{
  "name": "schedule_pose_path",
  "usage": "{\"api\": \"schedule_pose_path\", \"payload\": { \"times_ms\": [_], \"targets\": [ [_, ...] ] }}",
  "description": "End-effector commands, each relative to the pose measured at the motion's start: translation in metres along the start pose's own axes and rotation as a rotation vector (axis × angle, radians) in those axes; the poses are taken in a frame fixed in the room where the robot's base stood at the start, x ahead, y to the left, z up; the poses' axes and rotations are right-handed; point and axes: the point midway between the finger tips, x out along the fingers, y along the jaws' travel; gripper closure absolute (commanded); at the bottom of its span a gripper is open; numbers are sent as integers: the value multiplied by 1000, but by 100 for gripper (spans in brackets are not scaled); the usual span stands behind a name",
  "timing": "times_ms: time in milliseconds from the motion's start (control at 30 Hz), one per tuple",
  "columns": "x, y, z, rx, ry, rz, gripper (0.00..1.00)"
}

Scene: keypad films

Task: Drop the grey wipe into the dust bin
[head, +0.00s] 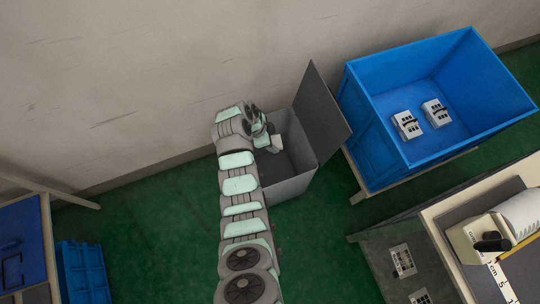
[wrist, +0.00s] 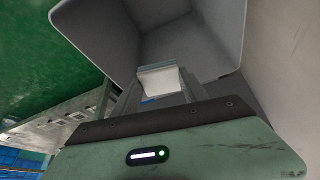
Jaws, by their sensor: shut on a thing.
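The dust bin (head: 290,188) is a grey open box standing on the green floor by the wall. Its dark lid (head: 322,110) stands raised on the right side. My gripper (head: 273,145) is over the bin's mouth, at its left part. In the wrist view my gripper (wrist: 158,88) is shut on the grey wipe (wrist: 160,79), a small pale folded piece between the fingertips. The bin's grey inner wall (wrist: 205,52) surrounds it in that view. The wipe's height above the bin floor is hard to tell.
A large blue crate (head: 372,150) with two white keypads (head: 435,112) inside stands right of the bin. A bench (head: 440,222) with a pale device is at the lower right. A smaller blue crate (head: 83,272) is at the lower left. Green floor lies between.

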Motion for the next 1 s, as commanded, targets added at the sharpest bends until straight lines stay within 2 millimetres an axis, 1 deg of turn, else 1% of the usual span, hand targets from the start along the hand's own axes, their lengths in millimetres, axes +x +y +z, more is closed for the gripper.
{"api": "schedule_pose_path", "payload": {
  "times_ms": [33,133,433,467,767,1000],
  "targets": [
    [9,0,4,-1,0,2,87],
    [16,0,7,-1,0,0,87],
    [17,0,8,0,0,-2,87],
    [18,0,8,0,0,-1,48],
    [17,0,8,-1,0,-1,23],
    [17,0,8,-1,0,-1,23]
  ]
}}
